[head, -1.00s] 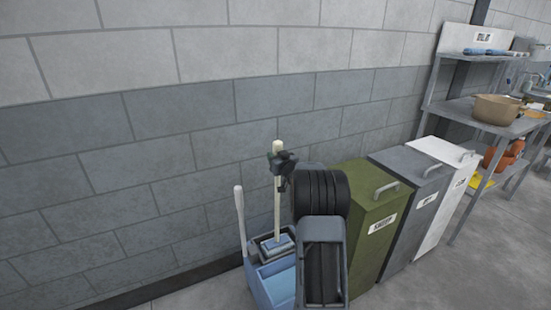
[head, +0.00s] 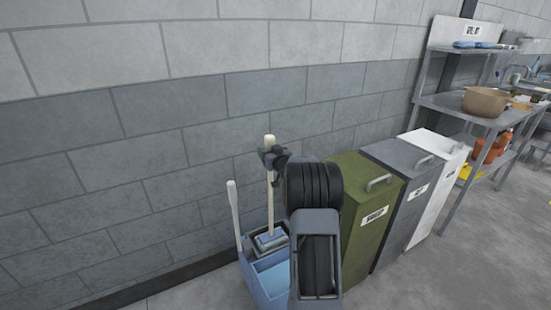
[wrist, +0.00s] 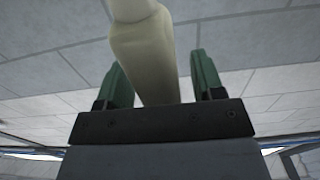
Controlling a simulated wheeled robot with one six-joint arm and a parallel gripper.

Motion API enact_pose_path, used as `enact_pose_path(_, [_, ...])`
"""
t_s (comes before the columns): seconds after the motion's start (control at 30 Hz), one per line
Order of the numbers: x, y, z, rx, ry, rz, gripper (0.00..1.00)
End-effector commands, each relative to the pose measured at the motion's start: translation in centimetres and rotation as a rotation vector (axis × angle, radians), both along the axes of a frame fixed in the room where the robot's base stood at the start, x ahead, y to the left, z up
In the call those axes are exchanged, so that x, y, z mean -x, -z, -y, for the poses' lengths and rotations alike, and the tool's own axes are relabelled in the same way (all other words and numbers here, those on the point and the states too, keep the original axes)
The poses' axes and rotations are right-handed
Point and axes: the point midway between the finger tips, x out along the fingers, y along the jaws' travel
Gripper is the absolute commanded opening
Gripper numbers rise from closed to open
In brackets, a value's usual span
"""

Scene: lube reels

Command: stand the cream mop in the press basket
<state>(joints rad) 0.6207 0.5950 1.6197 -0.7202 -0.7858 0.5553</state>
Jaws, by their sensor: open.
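The cream mop (head: 270,200) stands nearly upright, its long handle rising from a blue mop head (head: 268,241). The mop head sits in the dark-rimmed press basket (head: 284,228) at the back of a blue bucket (head: 268,287). My gripper (head: 268,156) is at the upper part of the handle. In the wrist view the handle (wrist: 145,60) passes between the two green fingers of my open gripper (wrist: 160,82), with a gap on the right side. My arm hides the right part of the bucket and basket.
A pale lever (head: 233,208) stands up at the bucket's left. Olive (head: 370,225), grey (head: 397,215) and white (head: 437,190) bins stand to the right along the wall. A metal shelf (head: 455,110) is beyond them. Floor is clear at front right.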

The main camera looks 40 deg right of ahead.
Motion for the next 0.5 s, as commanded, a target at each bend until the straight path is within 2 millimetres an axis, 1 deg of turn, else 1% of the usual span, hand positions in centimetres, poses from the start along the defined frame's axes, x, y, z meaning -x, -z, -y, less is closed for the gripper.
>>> enact_pose_path(0.3, [6.0, 0.0, -0.7, -0.001, 0.003, -0.001, 0.62])
enact_pose_path(0.5, [9.1, 0.0, -1.2, 0.000, 0.003, -0.001, 0.62])
